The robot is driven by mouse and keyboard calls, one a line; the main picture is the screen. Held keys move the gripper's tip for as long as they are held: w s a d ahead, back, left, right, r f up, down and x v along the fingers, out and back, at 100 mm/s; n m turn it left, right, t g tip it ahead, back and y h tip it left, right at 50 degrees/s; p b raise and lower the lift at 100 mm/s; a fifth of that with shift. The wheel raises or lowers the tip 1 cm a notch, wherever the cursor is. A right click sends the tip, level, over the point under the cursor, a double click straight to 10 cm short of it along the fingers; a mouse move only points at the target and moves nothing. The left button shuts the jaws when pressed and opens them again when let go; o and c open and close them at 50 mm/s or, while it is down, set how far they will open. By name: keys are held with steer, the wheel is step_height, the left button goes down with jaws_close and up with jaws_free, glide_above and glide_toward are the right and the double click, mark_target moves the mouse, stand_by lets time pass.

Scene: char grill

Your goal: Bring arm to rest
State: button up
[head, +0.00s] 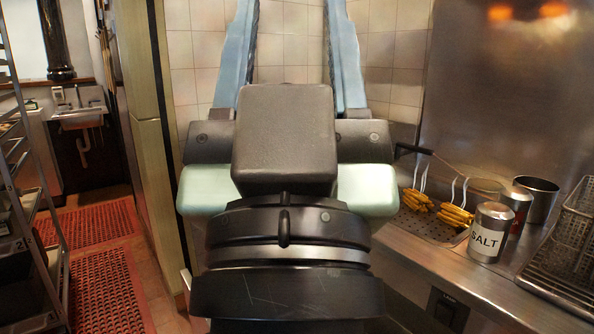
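My gripper (290,25) fills the middle of the head view, close to the camera and pointing up and away. Its two blue-grey fingers stand wide apart, with tiled wall visible between them. Their tips run out of the top of the frame. I see nothing held in the visible part of the gap. The dark wrist and gripper body hide what lies behind them.
On the right, a steel counter (465,290) holds a salt can (490,232), other metal cans, fries (416,200) in holders and a wire basket (575,245). A rack (25,190) stands at left beside red floor mats (108,292). A sink (80,117) is farther back.

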step_height(320, 180, up, 27)
steer(key=s+p, duration=0.1)
steer(key=p, duration=2.5)
steer(key=shift+t, duration=0.3)
steer(key=shift+s+d+f, duration=0.1)
steer(key=shift+f, duration=0.1)
